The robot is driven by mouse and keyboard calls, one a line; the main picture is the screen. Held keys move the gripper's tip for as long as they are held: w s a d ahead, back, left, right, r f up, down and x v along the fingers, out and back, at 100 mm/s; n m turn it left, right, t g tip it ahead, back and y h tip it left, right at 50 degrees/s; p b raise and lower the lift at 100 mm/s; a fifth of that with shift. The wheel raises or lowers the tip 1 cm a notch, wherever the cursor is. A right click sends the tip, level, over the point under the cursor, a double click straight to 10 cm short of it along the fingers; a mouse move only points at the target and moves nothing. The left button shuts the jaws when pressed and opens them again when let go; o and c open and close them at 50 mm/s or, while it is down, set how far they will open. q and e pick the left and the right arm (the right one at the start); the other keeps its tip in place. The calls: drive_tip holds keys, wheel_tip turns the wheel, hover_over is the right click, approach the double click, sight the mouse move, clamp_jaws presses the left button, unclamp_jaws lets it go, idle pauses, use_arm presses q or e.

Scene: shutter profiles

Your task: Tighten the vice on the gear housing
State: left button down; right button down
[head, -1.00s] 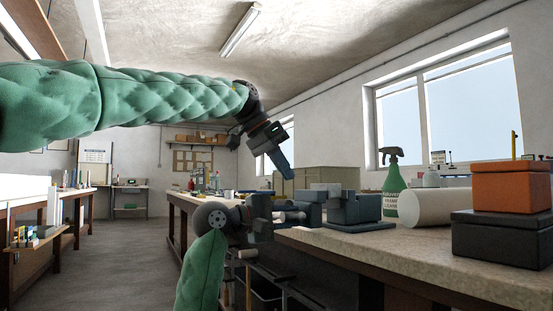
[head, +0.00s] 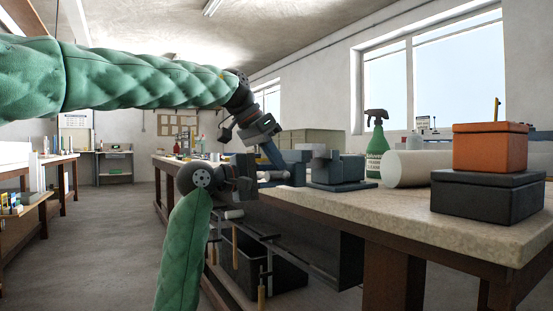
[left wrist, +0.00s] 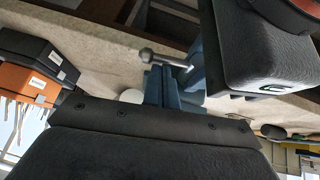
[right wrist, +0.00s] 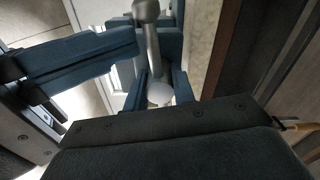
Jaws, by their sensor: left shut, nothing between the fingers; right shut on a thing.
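The blue-grey vice (head: 338,168) stands on the bench's left edge in the head view. A grey block (head: 320,151) shows at its jaws; I cannot tell whether it is the gear housing. My right gripper (right wrist: 158,90) is shut on the vice's metal handle bar (right wrist: 152,45), with the bar's pale ball end (right wrist: 160,95) between its fingers. In the head view its fingers are mostly hidden. My left gripper (head: 277,160) is shut and empty, tilted down beside the vice, above the right gripper. In the left wrist view its fingers (left wrist: 165,85) are close to the handle's ball-ended bar (left wrist: 150,55); contact is unclear.
A green spray bottle (head: 377,145), a white roll (head: 412,168) and an orange box (head: 490,148) on a dark box (head: 487,196) stand right of the vice. A dark bin (head: 262,265) sits under the bench. Clear floor (head: 110,240) lies left of the bench.

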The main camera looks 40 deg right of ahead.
use_arm(q)
drive_tip(key=shift+f, duration=0.15)
use_arm(e)
drive_tip(key=shift+f, duration=0.2)
use_arm(q)
drive_tip(key=shift+s+a+f+t, duration=0.2)
drive_tip(key=shift+f+t, duration=0.1)
drive_tip(key=shift+f, duration=0.2)
use_arm(e)
drive_tip(key=c, duration=1.2)
unclamp_jaws()
drive_tip(key=shift+a, duration=0.1)
use_arm(q)
drive_tip(key=shift+w, duration=0.1)
use_arm(e)
drive_tip(key=shift+o, duration=0.2)
drive_tip(key=shift+r, duration=0.1)
